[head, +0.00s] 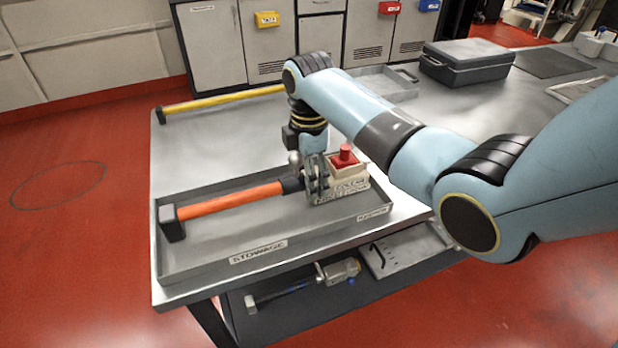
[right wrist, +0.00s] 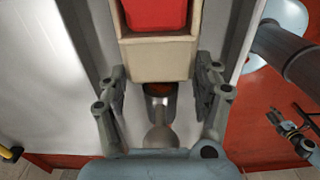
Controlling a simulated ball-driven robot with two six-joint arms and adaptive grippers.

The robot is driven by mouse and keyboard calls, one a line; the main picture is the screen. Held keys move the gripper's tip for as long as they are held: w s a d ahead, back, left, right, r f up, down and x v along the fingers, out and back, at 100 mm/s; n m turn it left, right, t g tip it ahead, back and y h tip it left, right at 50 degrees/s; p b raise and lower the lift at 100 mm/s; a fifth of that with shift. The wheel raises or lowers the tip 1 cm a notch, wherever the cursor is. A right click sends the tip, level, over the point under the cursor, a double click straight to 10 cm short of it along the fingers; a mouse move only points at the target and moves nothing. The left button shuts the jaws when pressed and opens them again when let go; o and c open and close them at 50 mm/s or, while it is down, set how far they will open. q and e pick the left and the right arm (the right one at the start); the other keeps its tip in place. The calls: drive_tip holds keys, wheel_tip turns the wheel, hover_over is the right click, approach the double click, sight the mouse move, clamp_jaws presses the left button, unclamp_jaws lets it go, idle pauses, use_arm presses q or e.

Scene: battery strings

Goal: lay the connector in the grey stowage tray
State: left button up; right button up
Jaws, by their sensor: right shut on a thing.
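The connector (head: 351,186) is a beige block with a red knob on top, over the right part of the grey stowage tray (head: 258,252). An orange bar or cable (head: 235,198) with black ends runs from it leftward along the tray. My right gripper (head: 316,186) points down and is shut at the connector's left side, where the orange length meets it. In the right wrist view the beige and red connector (right wrist: 157,55) shows beyond the fingers, with a dark cylindrical part between them. I cannot tell whether the connector touches the tray floor. My left gripper is out of view.
A yellow bar (head: 222,102) lies along the table's back edge. A dark case (head: 466,64) and another grey tray (head: 388,82) stand at the back right. A lower shelf holds a tool (head: 338,272) and a grey plate (head: 405,250). The table middle-left is clear.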

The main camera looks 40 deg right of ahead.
drive_tip(key=shift+w+f, duration=0.1)
drive_tip(key=shift+f, duration=0.3)
drive_tip(key=o, duration=1.7)
drive_tip(key=shift+f, duration=0.15)
wheel_tip(320, 180, up, 12)
